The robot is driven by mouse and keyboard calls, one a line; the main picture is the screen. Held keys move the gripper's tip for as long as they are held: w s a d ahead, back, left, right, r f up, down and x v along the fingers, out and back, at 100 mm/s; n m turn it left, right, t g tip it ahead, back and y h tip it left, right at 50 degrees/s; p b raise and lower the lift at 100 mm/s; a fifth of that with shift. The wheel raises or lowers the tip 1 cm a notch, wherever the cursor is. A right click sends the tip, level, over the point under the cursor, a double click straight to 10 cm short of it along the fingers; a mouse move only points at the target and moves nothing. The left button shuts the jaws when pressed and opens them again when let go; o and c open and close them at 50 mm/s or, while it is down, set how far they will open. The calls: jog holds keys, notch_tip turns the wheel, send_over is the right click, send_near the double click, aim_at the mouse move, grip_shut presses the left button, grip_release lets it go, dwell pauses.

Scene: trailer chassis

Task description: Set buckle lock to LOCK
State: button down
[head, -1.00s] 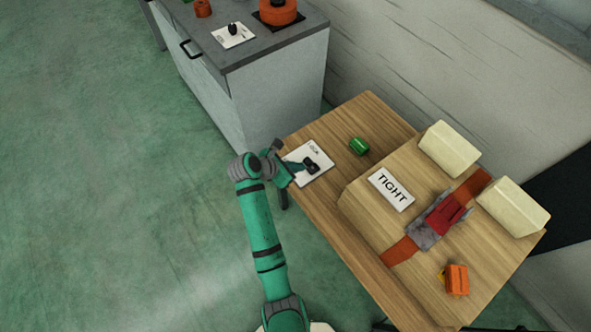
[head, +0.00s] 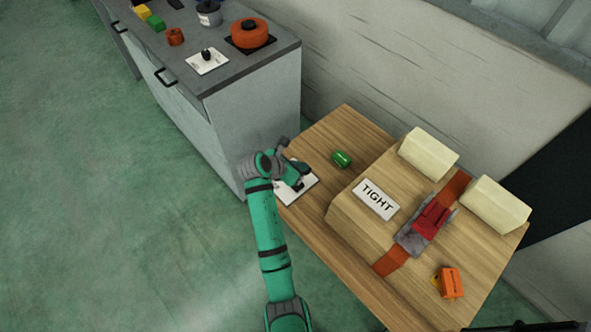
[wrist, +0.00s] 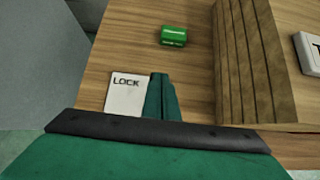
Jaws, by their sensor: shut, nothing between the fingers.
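The buckle lock's white plate (head: 308,184) lies on the wooden table at its left edge. In the wrist view the plate (wrist: 122,92) shows the word LOCK at its far end. My gripper (head: 300,178) is over the plate, and in the wrist view its shut fingers (wrist: 161,95) cover the plate's right side. The lock's switch is hidden behind my gripper, so its setting and any contact cannot be told. A red buckle (head: 432,217) on an orange strap lies across the raised wooden block, beside a TIGHT sign (head: 376,199).
A green object (head: 341,159) lies behind the plate; it also shows in the wrist view (wrist: 174,36). The raised block (head: 345,212) stands to the right, with two cream blocks (head: 428,153) on it. An orange object (head: 449,282) is near its front. A grey cabinet (head: 255,105) stands at the left.

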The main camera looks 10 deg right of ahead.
jog(key=shift+w+d, duration=0.35)
jog(key=shift+d, duration=0.5)
jog(key=shift+r, duration=0.1)
jog(key=shift+a+r, duration=0.1)
jog(key=shift+a, duration=0.25)
notch_tip(320, 180, up, 11)
jog(key=shift+s+a, duration=0.2)
jog(key=shift+a, duration=0.15)
dwell(0.4)
